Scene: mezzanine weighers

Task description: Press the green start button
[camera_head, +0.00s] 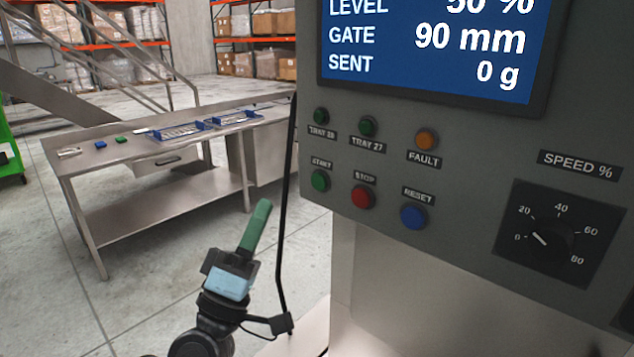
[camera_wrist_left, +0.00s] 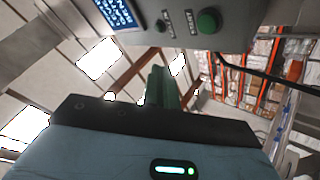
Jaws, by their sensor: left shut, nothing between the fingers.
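The green start button (camera_head: 320,181) is on the grey control panel, under its START label and left of the red stop button (camera_head: 364,196). The start button also shows at the top of the left wrist view (camera_wrist_left: 208,20), to the right of the fingers. My left gripper (camera_head: 262,206) is below and left of the start button in the head view, apart from the panel. Its green fingers are shut with nothing between them and point upward, tilted right. In the left wrist view they show at the centre (camera_wrist_left: 160,84). My right gripper is not in view.
Above the start button are the tray 28 lamp (camera_head: 321,116) and tray 27 lamp (camera_head: 368,126). The orange fault lamp (camera_head: 425,139), blue reset button (camera_head: 413,216) and speed dial (camera_head: 545,240) are farther right. A black cable hangs left of the panel. A steel table (camera_head: 150,197) stands behind.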

